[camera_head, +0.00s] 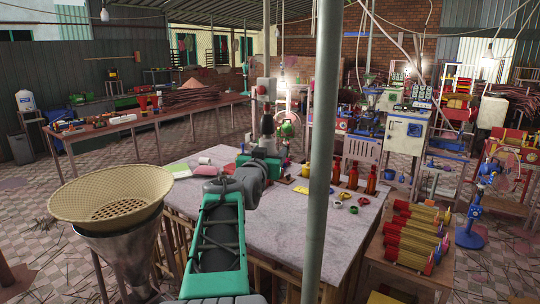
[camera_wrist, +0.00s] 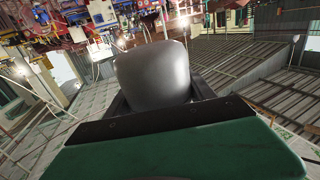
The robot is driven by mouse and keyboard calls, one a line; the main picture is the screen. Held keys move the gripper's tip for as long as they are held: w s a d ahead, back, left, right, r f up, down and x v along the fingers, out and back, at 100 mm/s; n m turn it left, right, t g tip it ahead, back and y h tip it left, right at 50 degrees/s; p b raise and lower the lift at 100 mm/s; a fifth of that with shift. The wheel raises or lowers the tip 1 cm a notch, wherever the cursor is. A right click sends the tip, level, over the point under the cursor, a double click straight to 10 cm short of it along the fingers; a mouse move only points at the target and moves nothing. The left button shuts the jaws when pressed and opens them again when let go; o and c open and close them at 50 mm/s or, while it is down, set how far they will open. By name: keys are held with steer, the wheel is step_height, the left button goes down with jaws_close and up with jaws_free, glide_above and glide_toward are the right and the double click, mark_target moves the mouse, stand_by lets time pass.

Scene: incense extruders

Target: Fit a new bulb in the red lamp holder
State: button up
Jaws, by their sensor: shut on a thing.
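My gripper (camera_wrist: 160,104) has its dark fingers shut on a smooth grey rounded object (camera_wrist: 153,72), which fills the middle of the wrist view. It may be the bulb, but its far end is hidden. In the head view my green and grey arm reaches over the table, and my gripper (camera_head: 267,124) points upward above the table's far side. A lit bulb (camera_head: 282,80) glows in the background just beyond it. I cannot make out the red lamp holder for certain in either view.
The grey-topped table (camera_head: 270,225) carries several red-brown bottles (camera_head: 353,175) and small coloured rings (camera_head: 345,196). A grey post (camera_head: 322,150) stands close in front. A woven basket (camera_head: 112,194) sits on a metal funnel at left. Loose wires hang upper right.

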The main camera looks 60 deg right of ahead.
steer(key=shift+t, duration=0.3)
steer(key=shift+w+n+t+y+b, duration=0.15)
steer(key=shift+n+t+y+b, duration=0.25)
steer(key=shift+n+t+b, duration=0.7)
steer(key=o, duration=1.5)
